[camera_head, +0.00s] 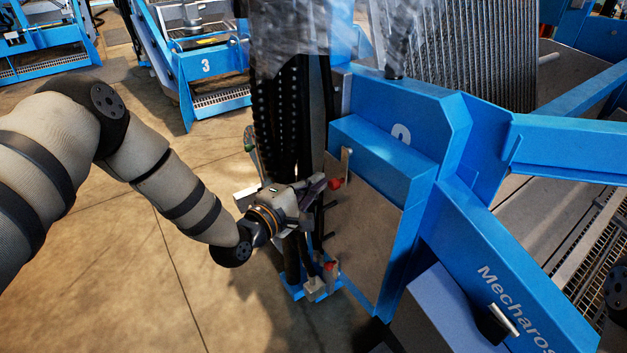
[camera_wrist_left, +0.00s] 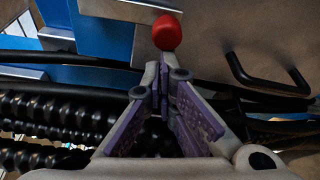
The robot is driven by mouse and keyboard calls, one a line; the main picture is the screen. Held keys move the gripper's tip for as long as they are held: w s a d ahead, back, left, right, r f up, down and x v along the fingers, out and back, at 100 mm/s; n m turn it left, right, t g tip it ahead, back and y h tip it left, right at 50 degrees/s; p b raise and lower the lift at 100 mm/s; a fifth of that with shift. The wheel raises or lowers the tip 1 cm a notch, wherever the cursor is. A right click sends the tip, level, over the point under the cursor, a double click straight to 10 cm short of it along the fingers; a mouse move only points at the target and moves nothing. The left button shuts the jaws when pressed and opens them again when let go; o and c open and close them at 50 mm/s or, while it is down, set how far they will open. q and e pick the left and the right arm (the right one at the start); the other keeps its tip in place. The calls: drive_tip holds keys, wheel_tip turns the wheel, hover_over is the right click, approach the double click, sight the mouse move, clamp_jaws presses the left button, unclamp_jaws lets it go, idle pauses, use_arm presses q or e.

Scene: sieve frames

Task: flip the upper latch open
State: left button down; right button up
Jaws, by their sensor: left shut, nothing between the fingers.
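The upper latch shows as a red knob (camera_head: 335,183) on the near side of the blue machine, at the edge of a grey-brown panel. In the left wrist view the red knob (camera_wrist_left: 167,33) stands just beyond my fingertips, near the top centre. My left gripper (camera_head: 317,185) is at the knob's left in the head view. In the left wrist view its purple-padded fingers (camera_wrist_left: 160,82) come together at the tips with nothing held. Whether the fingertips touch the latch I cannot tell. Much of the latch body is hidden. My right gripper is not in view.
A lower red-knobbed latch (camera_head: 330,266) sits below, near the floor. Thick black ribbed hoses (camera_head: 280,115) hang close behind my left gripper. A black bar handle (camera_wrist_left: 268,84) is on the panel. Open concrete floor (camera_head: 130,270) lies at the left.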

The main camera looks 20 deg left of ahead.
use_arm(q)
drive_tip(key=shift+d, duration=0.1)
drive_tip(key=s+d+r+n+g+h+b, duration=0.3)
drive_tip(key=d+n, duration=0.4)
drive_tip(key=n, duration=0.6)
drive_tip(key=shift+s+r+g+h+b, duration=0.35)
drive_tip(key=shift+s+g+h+b, duration=0.25)
drive_tip(key=shift+s+g, duration=0.7)
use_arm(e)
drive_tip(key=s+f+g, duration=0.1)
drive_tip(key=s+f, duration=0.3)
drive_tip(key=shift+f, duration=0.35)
use_arm(q)
drive_tip(key=shift+d, duration=0.1)
drive_tip(key=shift+r, duration=0.1)
